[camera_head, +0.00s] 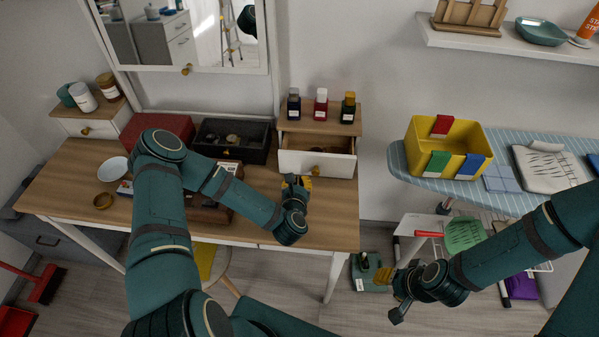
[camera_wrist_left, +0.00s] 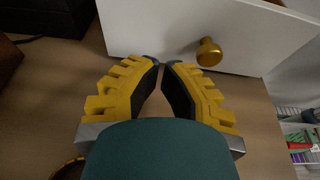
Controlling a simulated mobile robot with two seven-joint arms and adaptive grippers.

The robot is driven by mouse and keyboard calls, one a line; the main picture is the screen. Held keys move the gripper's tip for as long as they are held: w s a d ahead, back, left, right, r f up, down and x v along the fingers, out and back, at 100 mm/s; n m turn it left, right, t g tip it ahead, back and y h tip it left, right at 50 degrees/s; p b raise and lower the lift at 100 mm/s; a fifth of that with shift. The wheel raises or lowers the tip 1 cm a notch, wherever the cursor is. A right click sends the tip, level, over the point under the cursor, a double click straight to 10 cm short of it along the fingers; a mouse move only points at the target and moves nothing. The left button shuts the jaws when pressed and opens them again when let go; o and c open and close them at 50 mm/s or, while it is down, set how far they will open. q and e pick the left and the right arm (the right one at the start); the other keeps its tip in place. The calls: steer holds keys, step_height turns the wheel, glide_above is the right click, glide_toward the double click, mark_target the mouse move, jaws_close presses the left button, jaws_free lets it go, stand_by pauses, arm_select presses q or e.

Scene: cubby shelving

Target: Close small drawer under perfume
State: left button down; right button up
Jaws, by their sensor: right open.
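The small white drawer (camera_head: 335,166) with a gold knob stands pulled out from its wooden-topped box (camera_head: 310,124), and its inside shows. Several perfume bottles (camera_head: 321,104) stand on that box top. My left gripper (camera_head: 297,182) is just in front of the drawer's lower left part. In the left wrist view its yellow fingers (camera_wrist_left: 161,66) have their tips nearly together with nothing between them, close to the white drawer front (camera_wrist_left: 180,30) and left of the gold knob (camera_wrist_left: 209,52). Touching cannot be told. My right gripper (camera_head: 385,284) is open and empty, away from the desk.
A dark open box (camera_head: 232,154) and a red box (camera_head: 157,128) stand left of the drawer on the wooden desk (camera_head: 325,220). A second small drawer unit (camera_head: 85,129) is at the far left. An ironing board (camera_head: 440,190) with a yellow bin (camera_head: 418,146) is at right.

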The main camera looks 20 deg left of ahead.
mark_target(300, 167)
arm_select(q)
steer(key=shift+w+a, duration=0.25)
steer(key=shift+w, duration=0.7)
steer(key=shift+w+a, duration=0.25)
steer(key=shift+w, duration=0.65)
steer(key=shift+w, duration=0.1)
steer(key=w+a+b, duration=0.1)
steer(key=w, duration=0.2)
steer(key=w+a+b, duration=0.1)
steer(key=w+b, duration=0.1)
steer(key=w, duration=0.1)
steer(key=w+b, duration=0.1)
steer(key=w, duration=0.2)
steer(key=shift+w+a+f, duration=0.1)
steer(key=shift+w+a, duration=0.2)
steer(key=shift+a, duration=0.1)
steer(key=shift+w+a+r, duration=0.1)
steer(key=shift+w+r, duration=0.1)
steer(key=shift+r, duration=0.05)
steer(key=shift+b, duration=0.3)
